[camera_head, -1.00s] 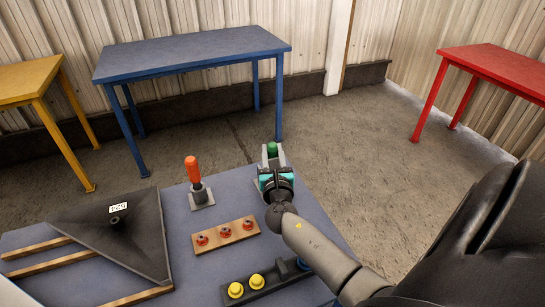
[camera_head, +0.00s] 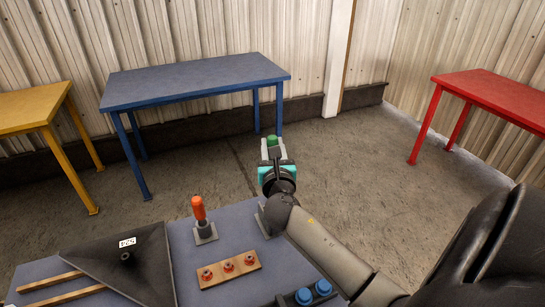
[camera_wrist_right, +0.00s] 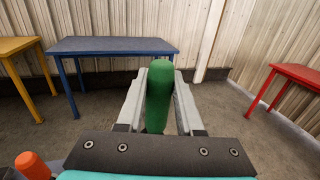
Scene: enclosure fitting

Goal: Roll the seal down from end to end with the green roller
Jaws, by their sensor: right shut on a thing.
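The green roller (camera_head: 272,141) is held upright between the fingers of my right gripper (camera_head: 272,150), raised above the far right corner of the blue-grey worktop. In the right wrist view the green handle (camera_wrist_right: 159,95) stands between both fingers. The roller's lower end is hidden. A dark panel (camera_head: 150,262) with a small white label lies at the left of the worktop, a dark round spot in its middle. I cannot make out the seal. My left gripper is not in view.
An orange-handled tool (camera_head: 199,210) stands in a grey holder. A wooden strip (camera_head: 230,270) carries several red knobs, and blue knobs (camera_head: 304,296) sit nearer me. Wooden bars (camera_head: 52,281) lie at the left. Blue (camera_head: 200,80), yellow (camera_head: 30,112) and red (camera_head: 495,97) tables stand beyond open floor.

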